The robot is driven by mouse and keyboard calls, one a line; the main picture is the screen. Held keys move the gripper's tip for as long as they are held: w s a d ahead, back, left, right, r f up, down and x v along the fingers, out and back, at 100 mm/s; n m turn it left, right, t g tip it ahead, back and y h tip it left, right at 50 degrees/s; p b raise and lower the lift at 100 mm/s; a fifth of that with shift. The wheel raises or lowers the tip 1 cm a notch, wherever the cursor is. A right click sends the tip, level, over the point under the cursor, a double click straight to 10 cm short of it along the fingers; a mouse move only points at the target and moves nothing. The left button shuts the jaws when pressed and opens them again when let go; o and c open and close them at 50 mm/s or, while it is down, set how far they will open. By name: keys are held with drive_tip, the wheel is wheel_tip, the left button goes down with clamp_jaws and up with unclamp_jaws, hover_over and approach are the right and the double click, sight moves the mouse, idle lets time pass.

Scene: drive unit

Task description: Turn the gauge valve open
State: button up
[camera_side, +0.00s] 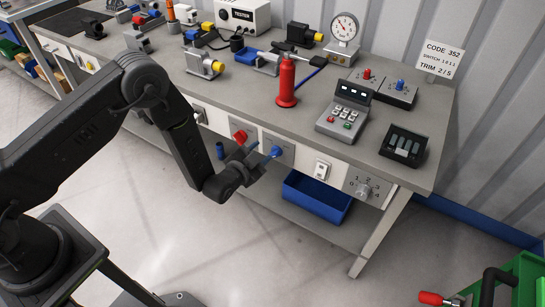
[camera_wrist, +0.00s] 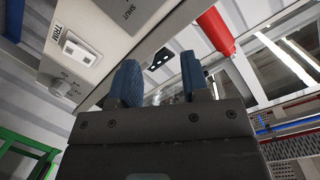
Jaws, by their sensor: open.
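The dial gauge (camera_side: 345,26) stands upright on the back of the bench, its white face toward the side camera. On the bench's front, a grey plate (camera_side: 287,157) carries what looks like a small blue handle (camera_side: 277,151), partly behind my gripper. My gripper (camera_side: 262,158) is just in front of this part of the bench. In the wrist view its two blue-padded fingers (camera_wrist: 160,82) stand apart with nothing held between them. Contact with the handle cannot be told.
A red knob (camera_side: 239,137) is left of the plate. A white switch (camera_side: 322,170) and a numbered dial (camera_side: 364,190) are to the right. A blue bin (camera_side: 317,196) sits on the shelf below. A red bottle (camera_side: 287,82) stands on the bench top above.

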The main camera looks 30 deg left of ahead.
drive_tip(key=m+t, duration=0.2)
approach(273, 157)
drive_tip(key=w, duration=1)
drive_tip(key=shift+c, duration=0.4)
clamp_jaws()
